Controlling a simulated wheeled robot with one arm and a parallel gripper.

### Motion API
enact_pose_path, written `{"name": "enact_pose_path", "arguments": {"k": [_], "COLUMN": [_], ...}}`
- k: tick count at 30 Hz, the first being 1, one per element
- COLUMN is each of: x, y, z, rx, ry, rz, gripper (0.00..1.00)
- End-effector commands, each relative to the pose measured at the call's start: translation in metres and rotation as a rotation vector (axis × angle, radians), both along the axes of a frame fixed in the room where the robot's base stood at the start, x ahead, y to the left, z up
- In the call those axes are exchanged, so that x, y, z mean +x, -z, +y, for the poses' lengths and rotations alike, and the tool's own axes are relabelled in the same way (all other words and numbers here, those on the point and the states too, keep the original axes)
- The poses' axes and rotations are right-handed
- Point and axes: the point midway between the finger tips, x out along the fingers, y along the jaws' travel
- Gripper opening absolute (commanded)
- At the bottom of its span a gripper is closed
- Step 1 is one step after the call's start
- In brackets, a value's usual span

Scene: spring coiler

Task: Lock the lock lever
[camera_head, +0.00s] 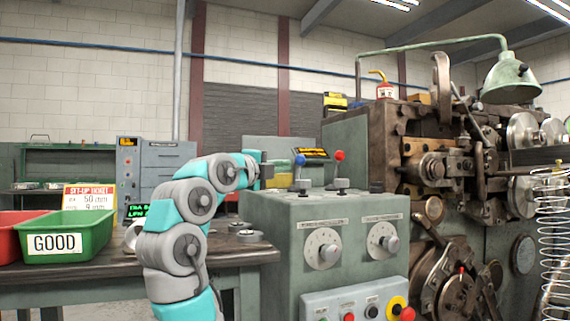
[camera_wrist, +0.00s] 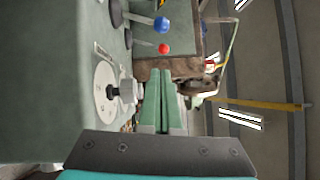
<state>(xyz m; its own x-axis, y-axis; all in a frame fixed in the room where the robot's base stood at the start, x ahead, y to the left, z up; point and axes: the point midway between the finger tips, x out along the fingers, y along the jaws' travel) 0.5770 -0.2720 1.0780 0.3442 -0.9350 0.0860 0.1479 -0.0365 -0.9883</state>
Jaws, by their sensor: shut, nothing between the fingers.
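Two ball-topped levers stand on top of the grey-green control box (camera_head: 285,263). One has a blue ball (camera_head: 300,160) and the other a red ball (camera_head: 339,156). I cannot read which is labelled the lock lever. Both balls show in the wrist view, the blue one (camera_wrist: 161,24) above the red one (camera_wrist: 163,48), beyond my fingertips. My gripper (camera_head: 268,171) is at the left edge of the box top, left of the blue lever and apart from it. In the wrist view my gripper (camera_wrist: 163,75) is shut and empty.
Two round dials (camera_head: 323,249) (camera_head: 383,243) are on the box front, above a push-button panel (camera_head: 360,303). The coiler machine (camera_head: 360,140) stands right, with a coil spring (camera_head: 553,240). A bench at left holds a green GOOD bin (camera_head: 90,236) and a red bin (camera_head: 12,238).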

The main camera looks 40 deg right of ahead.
Motion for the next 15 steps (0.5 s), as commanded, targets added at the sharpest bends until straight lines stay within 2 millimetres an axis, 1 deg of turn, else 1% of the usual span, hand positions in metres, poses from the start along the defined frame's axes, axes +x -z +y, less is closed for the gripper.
{"name": "enact_pose_path", "arguments": {"k": [1,12,15], "x": [0.002,0.027,0.038], "y": [-0.003,-0.012,-0.013], "z": [-0.009,-0.078,-0.083], "rx": [0.001,0.002,-0.002], "ry": [0.003,0.004,0.003], "rz": [0.001,0.001,0.002], "gripper": [0.0,0.0,0.0]}}
